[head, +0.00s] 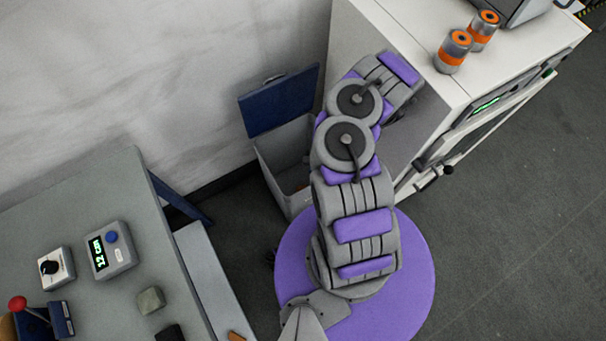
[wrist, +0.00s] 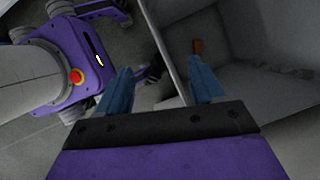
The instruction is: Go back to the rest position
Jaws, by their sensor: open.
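My gripper (wrist: 160,66) shows in the wrist view with its two blue fingers spread apart and nothing between them. In the head view my arm reaches up and bends beside the white cabinet; the gripper itself is hidden behind the arm there. A grey bin (head: 284,160) with its blue lid (head: 281,101) raised stands left of the arm in the head view. In the wrist view a pale box interior (wrist: 268,80) lies past the right finger, with a small brown piece (wrist: 197,47) in it.
The white cabinet (head: 392,28) stands close to the arm, with two orange-banded cans (head: 453,51) (head: 484,29) on top. A grey table (head: 120,205) at the left holds a display box (head: 110,252), a dial box (head: 56,268) and a stone-like block (head: 151,299). Floor at right is clear.

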